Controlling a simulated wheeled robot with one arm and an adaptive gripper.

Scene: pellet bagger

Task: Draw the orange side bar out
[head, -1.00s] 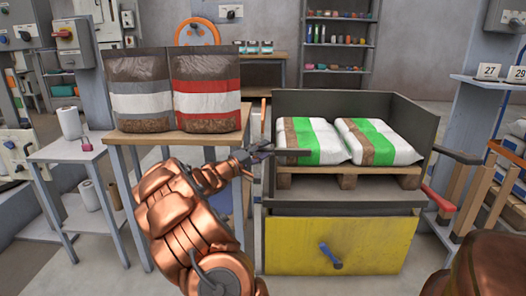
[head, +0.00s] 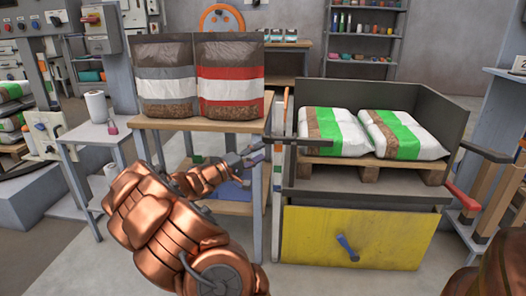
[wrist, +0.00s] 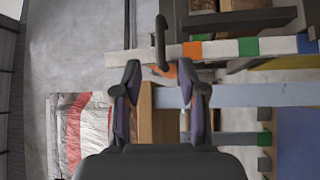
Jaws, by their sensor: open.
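A narrow upright post (head: 277,185) with coloured bands stands at the front left corner of the bagger's frame. A thin orange upright piece (head: 285,100) shows at its top. In the wrist view, a pale bar (wrist: 222,48) with orange, green and blue bands crosses above my fingertips, with a dark rod (wrist: 160,42) in front of it. A small orange patch (wrist: 163,72) shows between the fingertips. I cannot tell which orange part is the side bar. My gripper (head: 246,157) is open, left of the post; it also shows in the wrist view (wrist: 166,80), holding nothing.
White-and-green bags (head: 335,132) lie on a pallet in the grey bin, above a yellow front panel (head: 310,235). Dark bars (head: 485,150) jut from both sides. Two pellet bags (head: 231,80) stand on the wooden table (head: 200,123) to the left.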

